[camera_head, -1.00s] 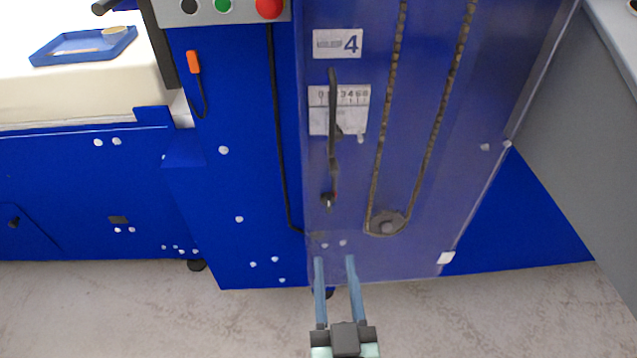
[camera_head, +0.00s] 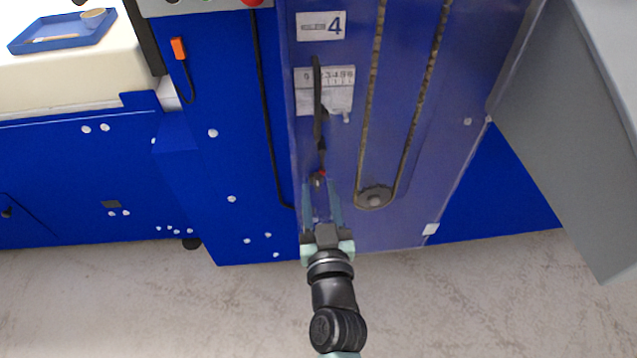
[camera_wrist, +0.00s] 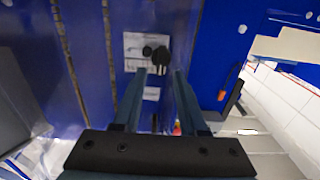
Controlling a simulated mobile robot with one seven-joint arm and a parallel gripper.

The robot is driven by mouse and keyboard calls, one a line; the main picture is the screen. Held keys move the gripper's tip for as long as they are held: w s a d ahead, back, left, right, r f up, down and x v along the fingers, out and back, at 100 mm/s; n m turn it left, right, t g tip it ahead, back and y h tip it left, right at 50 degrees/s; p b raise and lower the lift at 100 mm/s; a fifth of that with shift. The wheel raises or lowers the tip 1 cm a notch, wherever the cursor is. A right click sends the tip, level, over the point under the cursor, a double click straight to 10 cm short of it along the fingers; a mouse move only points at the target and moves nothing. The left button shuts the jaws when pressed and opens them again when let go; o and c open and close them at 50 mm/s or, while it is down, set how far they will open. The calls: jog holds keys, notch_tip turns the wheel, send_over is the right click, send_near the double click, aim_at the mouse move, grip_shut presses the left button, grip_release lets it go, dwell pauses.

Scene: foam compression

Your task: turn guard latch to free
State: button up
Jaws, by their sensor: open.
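The clear guard panel (camera_head: 420,130) covers the chain on the blue machine front. Contact cannot be told. In the wrist view my gripper (camera_wrist: 160,76) is open with nothing clearly held. A small red bit (camera_wrist: 177,128) shows by the right finger; the latch's turn is unclear.
A scale plate (camera_head: 340,92) and a label with a 4 (camera_head: 321,26) are above. A chain sprocket (camera_head: 375,197) is to the right. A black cable (camera_head: 262,110) and orange tag (camera_head: 178,48) are left. A grey cabinet (camera_head: 570,150) stands at right.

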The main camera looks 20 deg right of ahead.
jog(key=shift+w+d, duration=0.2)
jog(key=shift+w, duration=0.5)
jog(key=shift+c, duration=0.2)
grip_shut()
